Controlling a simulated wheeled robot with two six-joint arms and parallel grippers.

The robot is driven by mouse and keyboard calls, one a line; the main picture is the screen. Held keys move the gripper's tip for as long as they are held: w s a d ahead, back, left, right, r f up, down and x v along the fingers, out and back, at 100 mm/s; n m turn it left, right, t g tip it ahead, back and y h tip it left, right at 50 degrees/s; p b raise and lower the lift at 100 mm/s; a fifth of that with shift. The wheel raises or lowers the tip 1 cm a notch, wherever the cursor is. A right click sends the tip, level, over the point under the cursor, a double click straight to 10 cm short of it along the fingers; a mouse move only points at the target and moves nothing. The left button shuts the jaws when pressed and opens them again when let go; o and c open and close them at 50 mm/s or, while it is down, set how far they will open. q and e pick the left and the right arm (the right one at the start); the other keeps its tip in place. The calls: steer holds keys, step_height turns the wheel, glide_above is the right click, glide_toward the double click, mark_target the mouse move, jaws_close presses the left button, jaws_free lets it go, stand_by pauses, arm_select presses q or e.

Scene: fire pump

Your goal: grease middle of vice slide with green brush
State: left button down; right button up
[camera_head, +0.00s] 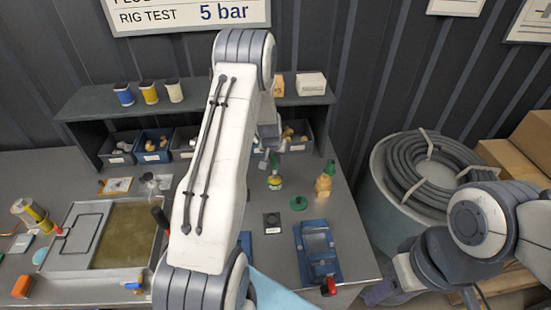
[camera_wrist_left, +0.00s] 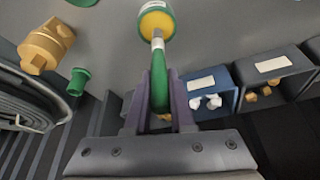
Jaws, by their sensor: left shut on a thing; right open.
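The green brush (camera_wrist_left: 160,82) is upright in the jaws of my left gripper (camera_wrist_left: 158,92), which is shut on its handle. Its pale tip end is at a small green pot with yellow content (camera_wrist_left: 153,20); I cannot tell whether it touches. In the head view the pot (camera_head: 275,181) stands on the bench, with my left gripper (camera_head: 269,160) just above and behind it. The blue vice (camera_head: 318,254) stands at the bench's right front, with a red part at its front end. My right gripper (camera_head: 380,291) is open and empty, off the bench's right edge.
A brass fitting (camera_head: 323,186) and a green cap (camera_head: 298,202) stand near the pot. Blue and dark bins (camera_head: 153,147) line the shelf behind. A hose coil (camera_head: 431,170) lies in a drum at right. My left arm hides part of the bench's middle.

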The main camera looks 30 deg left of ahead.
arm_select(q)
steer(key=shift+f+b, duration=0.55)
steer(key=shift+b, duration=0.1)
stand_by(1.9)
step_height(320, 180, up, 7)
steer(key=p, duration=0.6)
steer(key=shift+r, duration=0.1)
stand_by(0.8)
